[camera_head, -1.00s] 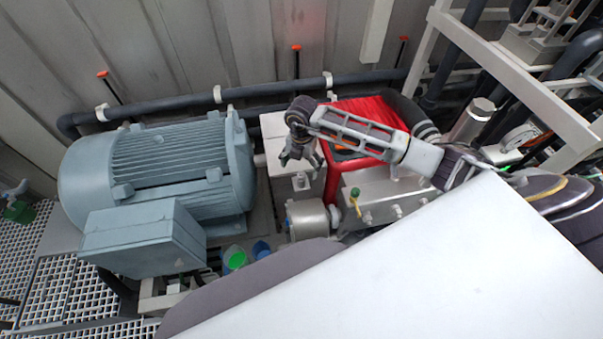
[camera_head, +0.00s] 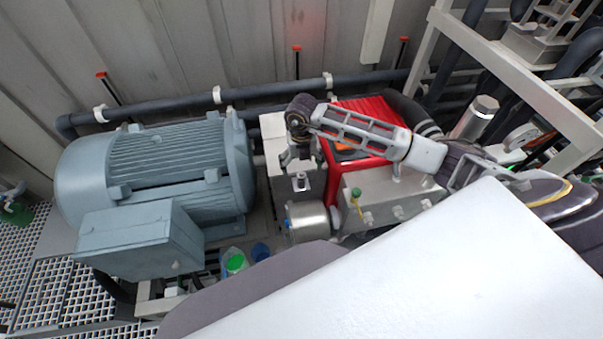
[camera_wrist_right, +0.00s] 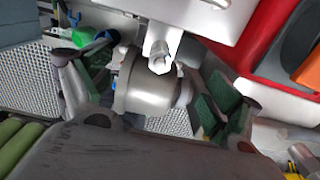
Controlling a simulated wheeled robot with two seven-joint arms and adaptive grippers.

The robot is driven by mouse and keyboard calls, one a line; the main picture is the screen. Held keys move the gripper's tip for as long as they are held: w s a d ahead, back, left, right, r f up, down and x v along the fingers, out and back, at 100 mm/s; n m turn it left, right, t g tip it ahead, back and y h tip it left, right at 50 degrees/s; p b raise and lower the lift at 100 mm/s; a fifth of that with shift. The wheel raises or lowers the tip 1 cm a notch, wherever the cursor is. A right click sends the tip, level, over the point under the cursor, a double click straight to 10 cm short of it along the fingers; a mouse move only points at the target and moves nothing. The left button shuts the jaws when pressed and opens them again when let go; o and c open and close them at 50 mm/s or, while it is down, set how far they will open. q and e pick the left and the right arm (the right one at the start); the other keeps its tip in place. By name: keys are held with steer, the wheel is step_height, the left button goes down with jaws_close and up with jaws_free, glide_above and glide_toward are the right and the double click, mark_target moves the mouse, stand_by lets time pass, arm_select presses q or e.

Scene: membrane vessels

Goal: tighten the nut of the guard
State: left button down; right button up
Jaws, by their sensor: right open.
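The guard (camera_head: 283,196) is the light grey metal housing between the blue-grey motor and the red machine. A small nut (camera_head: 300,182) sticks out of it. In the right wrist view the nut (camera_wrist_right: 160,63) shows as a pale hexagonal end projecting from the guard's plate (camera_wrist_right: 150,8). My right gripper (camera_head: 296,165) hangs over the guard, just above the nut in the picture. In the wrist view its fingers (camera_wrist_right: 150,92) are spread, with green pads, and the nut shows between them near the far side. I cannot tell any contact. My left gripper is not in view.
The motor (camera_head: 165,165) stands left, the red machine (camera_head: 362,112) right. A steel cylinder (camera_head: 307,220) sits close in front of the guard and shows between the fingers in the wrist view. A dark pipe (camera_head: 250,91) runs behind. Green and blue containers (camera_head: 236,261) stand in front.

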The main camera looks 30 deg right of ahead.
mark_target(302, 175)
steer(key=shift+n, duration=0.9)
steer(key=shift+f+b, duration=0.3)
steer(key=shift+b, duration=0.1)
steer(key=shift+f+b, duration=1.4)
steer(key=shift+f, duration=0.4)
steer(key=shift+c, duration=0.2)
jaws_close()
